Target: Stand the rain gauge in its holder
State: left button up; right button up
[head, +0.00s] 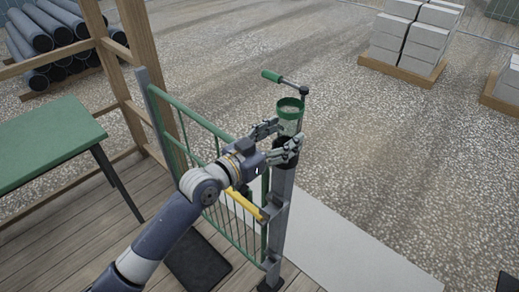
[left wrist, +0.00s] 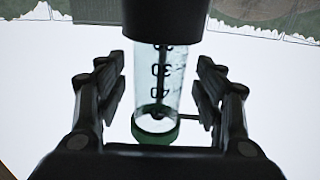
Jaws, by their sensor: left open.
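The rain gauge (head: 289,126) is a clear tube with a green rim, standing upright at the top of a grey post. Its lower end is inside the black holder (head: 286,156). In the left wrist view, which looks upside down, the gauge (left wrist: 160,85) shows dark numbers, and its far end enters the black holder (left wrist: 165,18). My left gripper (head: 281,137) is open, with one finger on each side of the tube. In the left wrist view, gaps show between the tube and both fingers (left wrist: 163,95). My right gripper is not in view.
A green-gripped handle (head: 272,76) on a rod stands just behind the gauge. A green gate (head: 215,170) with a yellow bar (head: 245,204) is beside the post. A green table (head: 45,140) is at left. Gravel ground beyond is open, with pallets of blocks (head: 412,40) farther back.

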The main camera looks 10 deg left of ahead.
pick_arm(q)
jog(key=b+v, duration=0.2)
jog(key=v, duration=0.7)
jog(key=w+a+f+n+y, duration=0.2)
jog(key=a+f+y, duration=0.15)
jog(key=f, duration=0.65)
jog(key=w+a+f+n+y, duration=0.2)
jog(key=a+f, duration=0.3)
jog(key=f, duration=0.5)
jog(key=s+a+f+n+g+y, duration=0.1)
jog(key=s+a+f+g+y, duration=0.15)
jog(key=f, duration=0.85)
jog(key=s+a+f+n+g+y, duration=0.15)
jog(key=s+a+f, duration=0.25)
jog(key=f, duration=0.8)
jog(key=s+a+f+g+y, duration=0.1)
jog(key=s+f+g, duration=0.1)
jog(key=s+f, duration=0.7)
jog(key=s+a+f+g+y, duration=0.1)
jog(key=s+a+f+g, duration=0.1)
jog(key=s+f, duration=0.7)
jog(key=s+f+g, duration=0.2)
jog(key=s+f, duration=0.2)
jog(key=s, duration=0.8)
jog(key=s+d+f+g, duration=0.1)
jog(key=s+f, duration=0.3)
jog(key=s, duration=0.8)
jog(key=shift+s+d+m+g, duration=0.25)
jog(key=shift+d+m+g, duration=0.1)
jog(key=shift+g, duration=0.55)
